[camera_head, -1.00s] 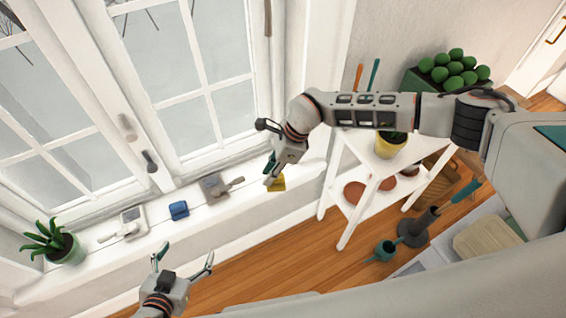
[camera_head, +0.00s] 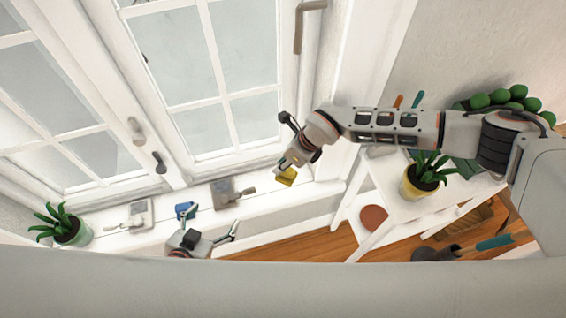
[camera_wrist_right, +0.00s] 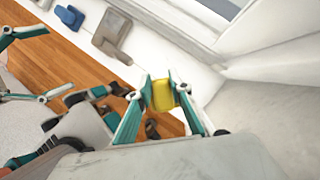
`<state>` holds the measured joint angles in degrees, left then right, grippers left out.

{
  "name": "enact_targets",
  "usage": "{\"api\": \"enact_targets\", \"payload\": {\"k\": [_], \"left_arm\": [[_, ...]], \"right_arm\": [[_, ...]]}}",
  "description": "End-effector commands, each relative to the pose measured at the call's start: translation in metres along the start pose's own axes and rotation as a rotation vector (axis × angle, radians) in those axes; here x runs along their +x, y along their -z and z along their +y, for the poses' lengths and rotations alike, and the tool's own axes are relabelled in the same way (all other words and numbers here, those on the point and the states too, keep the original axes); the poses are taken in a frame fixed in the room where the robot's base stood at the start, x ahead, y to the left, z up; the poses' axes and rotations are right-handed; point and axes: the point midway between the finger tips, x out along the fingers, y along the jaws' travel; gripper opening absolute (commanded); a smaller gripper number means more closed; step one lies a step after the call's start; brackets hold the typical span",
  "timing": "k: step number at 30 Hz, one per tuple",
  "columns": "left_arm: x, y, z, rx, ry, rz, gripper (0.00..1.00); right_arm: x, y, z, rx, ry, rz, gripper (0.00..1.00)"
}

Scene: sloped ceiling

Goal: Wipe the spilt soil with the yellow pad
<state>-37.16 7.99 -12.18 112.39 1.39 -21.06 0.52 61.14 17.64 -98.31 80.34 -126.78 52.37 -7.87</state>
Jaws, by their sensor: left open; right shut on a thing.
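The yellow pad (camera_head: 287,178) is pinched between the fingertips of my right gripper (camera_head: 283,168), by the right end of the white window sill (camera_head: 262,203). In the right wrist view the pad (camera_wrist_right: 163,96) sits between both teal fingers. I cannot tell whether the pad touches the sill. My left gripper (camera_head: 211,217) is open and empty in front of the sill, near the blue block (camera_head: 186,210). I cannot make out any spilt soil on the sill.
Along the sill stand a potted plant (camera_head: 72,230), a white tool (camera_head: 138,216) and a grey piece with a handle (camera_head: 226,192). Window frames rise behind. A white shelf stand (camera_head: 405,207) at the right carries a yellow-potted plant (camera_head: 424,180). Wooden floor shows below.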

Motion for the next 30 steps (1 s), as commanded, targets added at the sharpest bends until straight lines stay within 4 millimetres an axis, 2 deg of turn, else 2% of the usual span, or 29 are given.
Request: {"api": "enact_targets", "payload": {"k": [8,22,30], "left_arm": [[0.003,-0.005,0.001,0.000,0.000,-0.001,0.81],[0.022,-0.039,0.007,-0.002,-0.003,-0.011,0.81],[0.025,-0.048,0.008,-0.004,-0.005,-0.016,0.81]], "right_arm": [[0.006,0.003,0.000,0.000,-0.001,0.000,0.00],[0.046,0.021,-0.004,0.001,-0.001,0.001,0.00],[0.055,0.025,-0.005,0.001,0.000,0.000,0.00]]}}
